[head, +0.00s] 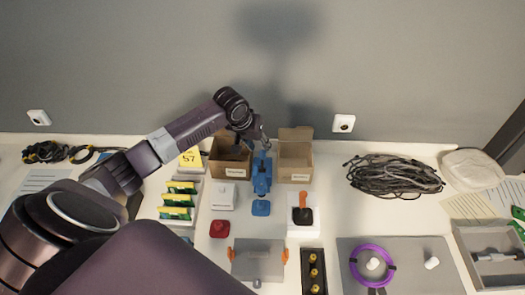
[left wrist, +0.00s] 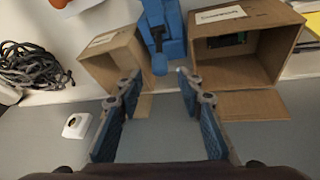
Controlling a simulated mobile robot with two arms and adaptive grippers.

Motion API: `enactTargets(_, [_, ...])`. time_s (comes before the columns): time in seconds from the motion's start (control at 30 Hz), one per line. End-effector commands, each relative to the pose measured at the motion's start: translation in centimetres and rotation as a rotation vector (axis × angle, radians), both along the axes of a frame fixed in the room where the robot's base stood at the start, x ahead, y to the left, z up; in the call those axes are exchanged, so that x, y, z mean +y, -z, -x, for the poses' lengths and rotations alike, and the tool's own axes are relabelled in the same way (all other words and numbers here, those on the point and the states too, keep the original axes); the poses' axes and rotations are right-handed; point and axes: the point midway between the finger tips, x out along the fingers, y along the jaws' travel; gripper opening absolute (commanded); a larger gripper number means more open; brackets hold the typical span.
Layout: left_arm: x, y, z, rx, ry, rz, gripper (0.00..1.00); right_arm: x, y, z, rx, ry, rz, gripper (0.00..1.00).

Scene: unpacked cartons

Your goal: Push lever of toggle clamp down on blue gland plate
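The blue toggle clamp (head: 262,172) stands on the table between two open cartons, with a blue plate part (head: 261,208) in front of it. My left gripper (head: 265,143) is just behind the clamp's far end, high over the back of the table. In the left wrist view the blue clamp (left wrist: 163,30) is at top centre, and its narrow end points toward my open fingers (left wrist: 158,84). The fingers are apart with nothing between them. I cannot tell whether they touch the clamp, or the lever's exact angle. My right gripper is not in view.
The left carton (head: 230,160) and right carton (head: 295,160) stand close on both sides of the clamp. A black-and-orange item (head: 304,212), a red block (head: 220,228) and a white box (head: 225,196) lie nearby. A cable heap (head: 393,178) lies right. The wall is behind.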

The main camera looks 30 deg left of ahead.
Motion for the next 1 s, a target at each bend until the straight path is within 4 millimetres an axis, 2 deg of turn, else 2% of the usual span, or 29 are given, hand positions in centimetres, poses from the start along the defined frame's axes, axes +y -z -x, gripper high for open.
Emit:
enactTargets(0.3, [-0.2,3.6,-1.6,0.001,-0.002,0.001,0.35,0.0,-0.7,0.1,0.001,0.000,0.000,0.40])
enactTargets(0.73, [-0.2,4.4,-2.0,-0.001,0.001,-0.001,0.35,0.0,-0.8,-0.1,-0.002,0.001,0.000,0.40])
enactTargets(0.77, [-0.2,4.4,-2.0,-0.001,0.001,-0.001,0.34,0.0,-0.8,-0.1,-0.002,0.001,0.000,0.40])
enactTargets(1.0, [-0.2,4.4,-2.0,-0.001,0.001,-0.001,0.07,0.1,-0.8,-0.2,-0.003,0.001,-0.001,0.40])
